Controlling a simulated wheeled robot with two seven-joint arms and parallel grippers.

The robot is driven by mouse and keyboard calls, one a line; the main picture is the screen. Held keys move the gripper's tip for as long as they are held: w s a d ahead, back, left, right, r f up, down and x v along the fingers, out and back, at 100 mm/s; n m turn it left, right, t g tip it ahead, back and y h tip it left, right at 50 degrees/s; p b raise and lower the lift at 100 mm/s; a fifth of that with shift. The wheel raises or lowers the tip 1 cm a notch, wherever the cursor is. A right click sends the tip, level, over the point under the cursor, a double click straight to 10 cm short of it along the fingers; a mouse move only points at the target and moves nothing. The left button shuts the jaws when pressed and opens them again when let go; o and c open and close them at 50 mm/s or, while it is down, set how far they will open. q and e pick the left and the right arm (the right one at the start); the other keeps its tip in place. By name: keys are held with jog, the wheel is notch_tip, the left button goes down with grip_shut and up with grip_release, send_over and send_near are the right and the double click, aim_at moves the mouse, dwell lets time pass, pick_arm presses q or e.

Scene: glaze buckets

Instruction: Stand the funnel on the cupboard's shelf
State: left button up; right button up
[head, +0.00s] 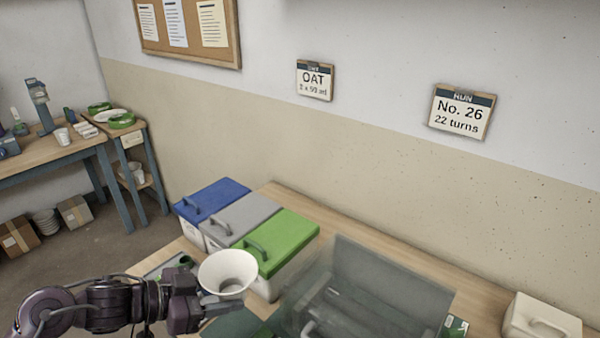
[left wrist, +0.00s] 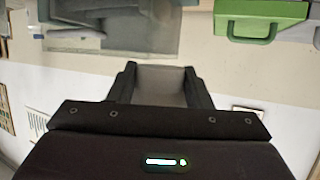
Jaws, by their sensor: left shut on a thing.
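The funnel (head: 228,272) is a white flared cone, wide mouth up, roughly upright. My left gripper (head: 222,302) is shut on its lower part and holds it above the table, in front of the green-lidded bin. The narrow end is hidden. The left wrist view shows my gripper fingers (left wrist: 163,82) with a pale grey surface between them. A grey box with see-through panels (head: 375,285), possibly the cupboard, stands to the right of the funnel. Its clear panel also shows in the left wrist view (left wrist: 120,38). I cannot make out its shelf clearly. My right gripper is not in view.
Bins with blue (head: 211,200), grey (head: 240,220) and green (head: 275,242) lids stand in a row behind the funnel. A cream handled box (head: 540,322) is at the far right. A wooden table strip (head: 330,215) along the wall is clear.

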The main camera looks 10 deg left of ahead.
pick_arm(q)
jog(key=shift+s+d+r, duration=0.1)
jog(key=shift+s+d, duration=0.4)
jog(key=shift+s, duration=0.25)
jog(key=shift+s+d, duration=0.1)
jog(key=shift+d, duration=0.15)
jog(key=shift+w+d+n+t+y, duration=0.2)
jog(key=shift+n+t+y, duration=0.4)
jog(key=shift+n+t, duration=0.25)
jog(key=shift+n+t+y, duration=0.35)
jog(key=shift+n+y, duration=0.05)
jog(key=shift+n, duration=0.05)
jog(key=shift+s+a+n+t+y, duration=0.1)
jog(key=shift+a+n+t+y, duration=0.1)
jog(key=shift+n+t+y, duration=0.45)
jog(key=shift+a+n+y, duration=0.3)
jog(key=shift+n+y, duration=0.25)
jog(key=shift+s, duration=0.15)
